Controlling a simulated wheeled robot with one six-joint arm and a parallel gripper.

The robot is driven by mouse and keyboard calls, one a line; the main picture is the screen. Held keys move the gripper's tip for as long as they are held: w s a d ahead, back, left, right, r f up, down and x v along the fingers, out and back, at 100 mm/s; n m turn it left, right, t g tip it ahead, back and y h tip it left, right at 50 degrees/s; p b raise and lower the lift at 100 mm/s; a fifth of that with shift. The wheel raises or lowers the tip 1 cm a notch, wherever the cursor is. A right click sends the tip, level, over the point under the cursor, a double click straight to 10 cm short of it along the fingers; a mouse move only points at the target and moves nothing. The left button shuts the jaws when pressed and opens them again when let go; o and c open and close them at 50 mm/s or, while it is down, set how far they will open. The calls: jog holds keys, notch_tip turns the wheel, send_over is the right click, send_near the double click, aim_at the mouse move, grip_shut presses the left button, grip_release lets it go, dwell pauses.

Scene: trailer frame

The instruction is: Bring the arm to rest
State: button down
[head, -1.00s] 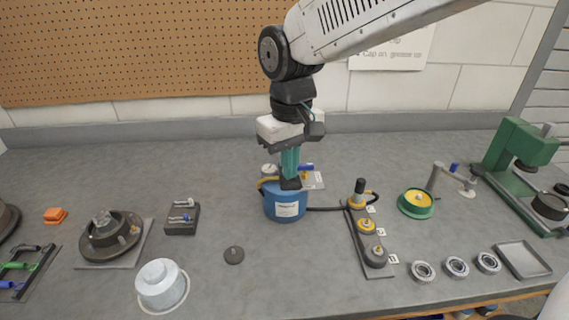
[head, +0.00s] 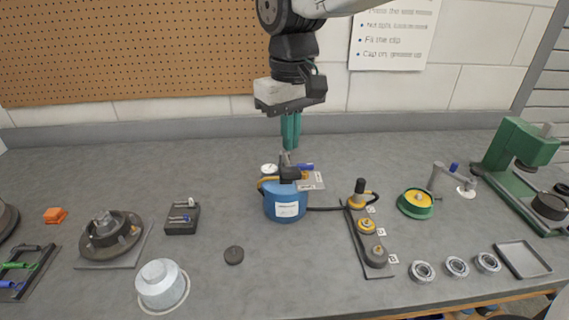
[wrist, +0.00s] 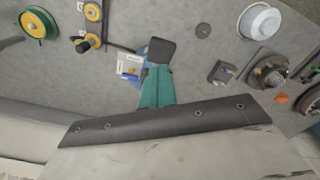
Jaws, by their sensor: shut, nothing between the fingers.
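My gripper (head: 290,146) hangs down over the middle of the bench, its teal fingers together and empty. It is above the blue canister (head: 285,207), which has a white label and a dark cap or handle on top (head: 290,174). The fingertips appear just above or behind that cap; the exact gap is hard to tell. In the wrist view the teal fingers (wrist: 157,88) point toward the dark cap (wrist: 161,50), which hides most of the canister.
A green reel (head: 416,202), bearings (head: 457,266), a tray (head: 522,259) and a green press (head: 515,160) are further right. A hub (head: 108,235) and white cup (head: 161,284) are left.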

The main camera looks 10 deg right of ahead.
jog(key=shift+s+d+f, duration=0.1)
jog(key=shift+f, duration=0.1)
jog(key=s+d+f+m, duration=0.2)
jog(key=s+d, duration=0.7)
jog(key=d, duration=0.1)
jog(key=s+d+f+m+t, duration=0.1)
jog(key=s+d+m, duration=0.2)
jog(key=s+d, duration=0.7)
jog(key=shift+s+f+m, duration=0.15)
jog(key=shift+f+m, duration=0.15)
jog(key=shift+f, duration=0.05)
jog(key=c, duration=2.1)
grip_release()
jog(key=shift+c, duration=0.2)
